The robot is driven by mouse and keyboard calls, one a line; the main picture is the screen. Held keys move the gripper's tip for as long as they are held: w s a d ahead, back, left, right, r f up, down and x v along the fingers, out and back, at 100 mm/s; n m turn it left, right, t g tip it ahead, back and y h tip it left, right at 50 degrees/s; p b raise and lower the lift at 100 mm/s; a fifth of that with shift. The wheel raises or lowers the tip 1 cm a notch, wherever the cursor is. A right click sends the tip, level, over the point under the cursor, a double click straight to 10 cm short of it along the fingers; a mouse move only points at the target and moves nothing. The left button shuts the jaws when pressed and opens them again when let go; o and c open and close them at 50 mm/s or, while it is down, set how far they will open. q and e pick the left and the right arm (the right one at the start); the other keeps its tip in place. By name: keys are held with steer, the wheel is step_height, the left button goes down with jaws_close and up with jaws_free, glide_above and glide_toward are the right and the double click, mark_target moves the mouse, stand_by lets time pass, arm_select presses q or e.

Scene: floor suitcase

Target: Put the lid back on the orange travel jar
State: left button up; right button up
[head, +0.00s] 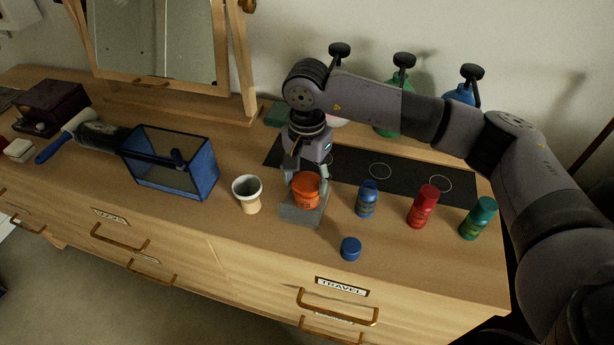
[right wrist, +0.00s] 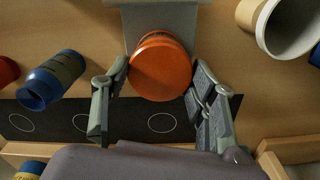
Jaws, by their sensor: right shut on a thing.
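The orange travel jar (head: 306,201) stands upright on a grey stand (head: 302,217) near the front of the dresser. Its round orange lid (right wrist: 160,75) is at the jar's top, seen from above in the right wrist view. A strip of the jar's body shows past the lid's edge; whether the lid is fully seated I cannot tell. My right gripper (head: 306,177) points down over the jar, with one finger on each side of the lid, shut on it. My left gripper is not in view.
A blue jar (head: 367,200) with an open top stands to the right, a blue lid (head: 350,249) lying in front. Red (head: 422,207) and green (head: 479,219) jars stand farther right. A cream cup (head: 247,195) and blue-framed bin (head: 171,165) are left.

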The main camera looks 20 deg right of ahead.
steer(key=shift+f+b, duration=0.2)
steer(key=shift+b, duration=0.25)
stand_by(0.4)
steer(key=o, duration=1)
steer(key=shift+r, duration=0.1)
